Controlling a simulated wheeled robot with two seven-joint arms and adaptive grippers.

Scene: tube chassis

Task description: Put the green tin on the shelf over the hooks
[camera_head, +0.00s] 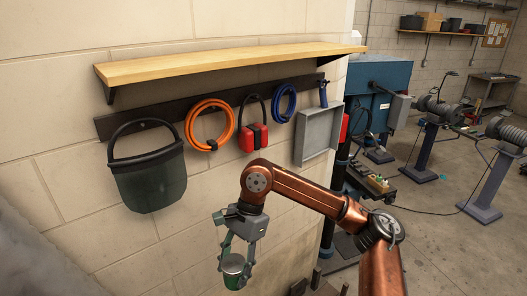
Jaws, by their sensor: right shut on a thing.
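The green tin (236,281) is small and round with a pale grey top. It hangs low in front of the wall, between the fingers of my right gripper (236,262), which is shut on it. The wooden shelf (220,64) runs along the wall above, and its visible top is bare except for a small pale thing at the far right end. A dark hook rail (168,115) is fixed under the shelf. My right gripper is well below the shelf and the rail. My left gripper is not in view.
From the rail hang a dark bucket (150,182), an orange hose coil (193,123), red ear defenders (250,138), a blue coil (277,104) and a grey tray (319,134). A blue machine (381,80) and grinder stands are at the right. Open floor lies between them.

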